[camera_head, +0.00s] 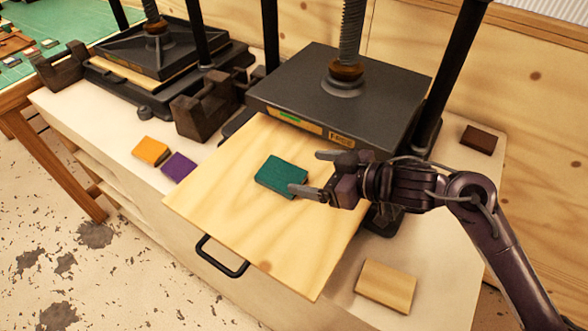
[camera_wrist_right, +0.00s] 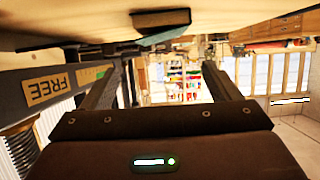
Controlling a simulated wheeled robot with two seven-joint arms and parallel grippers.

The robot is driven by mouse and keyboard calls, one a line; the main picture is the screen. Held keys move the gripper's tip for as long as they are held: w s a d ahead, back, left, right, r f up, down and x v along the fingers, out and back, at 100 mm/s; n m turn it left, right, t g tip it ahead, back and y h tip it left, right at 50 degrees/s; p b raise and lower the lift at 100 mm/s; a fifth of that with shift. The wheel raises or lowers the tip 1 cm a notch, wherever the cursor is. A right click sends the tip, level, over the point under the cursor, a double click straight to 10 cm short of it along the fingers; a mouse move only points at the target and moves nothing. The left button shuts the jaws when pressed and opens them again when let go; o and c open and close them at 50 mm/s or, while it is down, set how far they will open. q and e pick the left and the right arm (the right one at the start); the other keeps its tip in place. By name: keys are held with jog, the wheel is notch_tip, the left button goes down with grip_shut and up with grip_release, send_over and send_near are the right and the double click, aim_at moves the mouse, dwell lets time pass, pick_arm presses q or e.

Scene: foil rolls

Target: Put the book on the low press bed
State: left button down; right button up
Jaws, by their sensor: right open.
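The teal book (camera_head: 282,176) lies flat on a wide pale wooden board (camera_head: 225,215) that sticks out in front of the nearer press (camera_head: 345,95). I take this board to be the low press bed; a black handle (camera_head: 222,258) shows at its front edge. My right gripper (camera_head: 309,172) is open and empty at the book's right end, fingers pointing left towards it. I cannot tell whether a finger touches it. In the right wrist view the open fingers (camera_wrist_right: 160,66) show, with the teal book (camera_wrist_right: 165,37) beyond them, upside down. My left gripper is out of view.
A second press (camera_head: 160,45) stands at the back left. Orange (camera_head: 151,151) and purple (camera_head: 179,167) blocks lie left of the board. A light wooden block (camera_head: 386,286) and a dark brown block (camera_head: 478,139) lie on the right. The board's front part is clear.

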jog(key=shift+v, duration=2.7)
jog(key=shift+r, duration=0.15)
